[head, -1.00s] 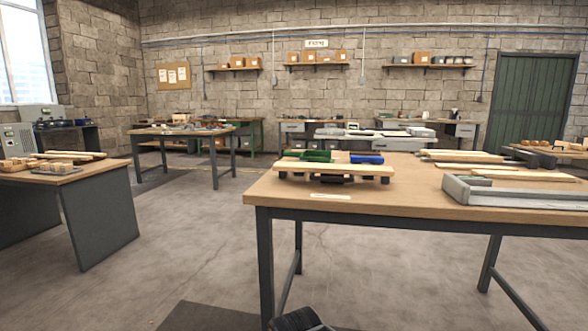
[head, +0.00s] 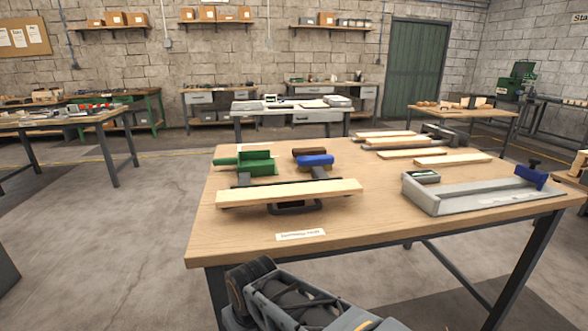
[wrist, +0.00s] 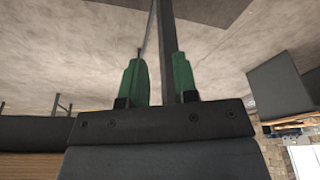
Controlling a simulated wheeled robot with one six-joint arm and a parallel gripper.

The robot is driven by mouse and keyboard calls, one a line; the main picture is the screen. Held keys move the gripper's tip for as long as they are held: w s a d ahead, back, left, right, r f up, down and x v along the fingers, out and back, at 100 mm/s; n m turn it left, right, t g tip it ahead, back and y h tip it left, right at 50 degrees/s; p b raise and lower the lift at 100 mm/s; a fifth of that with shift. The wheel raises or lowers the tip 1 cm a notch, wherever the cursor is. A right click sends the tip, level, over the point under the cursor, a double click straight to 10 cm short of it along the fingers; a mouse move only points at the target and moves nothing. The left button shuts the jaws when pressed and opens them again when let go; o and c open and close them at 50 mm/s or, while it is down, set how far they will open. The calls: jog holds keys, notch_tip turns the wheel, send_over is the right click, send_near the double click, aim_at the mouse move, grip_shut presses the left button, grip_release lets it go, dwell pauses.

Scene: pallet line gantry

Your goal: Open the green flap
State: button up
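A green piece (head: 256,159), the only flap-like green thing on the near bench, stands at its far left with a green bar or handle (head: 226,161) reaching left. Whether it is open or closed I cannot tell. A pale board (head: 290,193) lies in front of it on a dark holder. In the wrist view my gripper (wrist: 159,80) has two green fingers spread apart with nothing between them; a bench leg and floor show beyond. The gripper is away from the green piece. In the head view only my arm shows, low in front of the bench.
Beside the green piece lie a blue object (head: 316,161) and a brown block (head: 311,152). A grey tray-like frame (head: 437,206) with a blue knob sits at the right of the wooden bench (head: 235,236). Boards lie behind. A white label (head: 300,234) is near the front edge. Floor left is open.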

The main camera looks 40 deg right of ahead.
notch_tip(320, 180, up, 20)
jog(key=m+p, duration=0.1)
jog(key=p, duration=1.5)
notch_tip(320, 180, up, 7)
jog(key=m+t+y+p, duration=0.1)
jog(key=m+y+p, duration=0.35)
jog(key=m, duration=1.75)
send_over(294, 208)
jog(key=s+d+p, duration=0.1)
jog(key=s+d, duration=0.3)
jog(key=s, duration=0.1)
jog(key=h, duration=0.1)
jog(key=x, duration=1.2)
jog(key=shift+w+a+f, duration=0.15)
jog(key=shift+w+f, duration=0.1)
jog(key=shift+w, duration=0.2)
grip_shut()
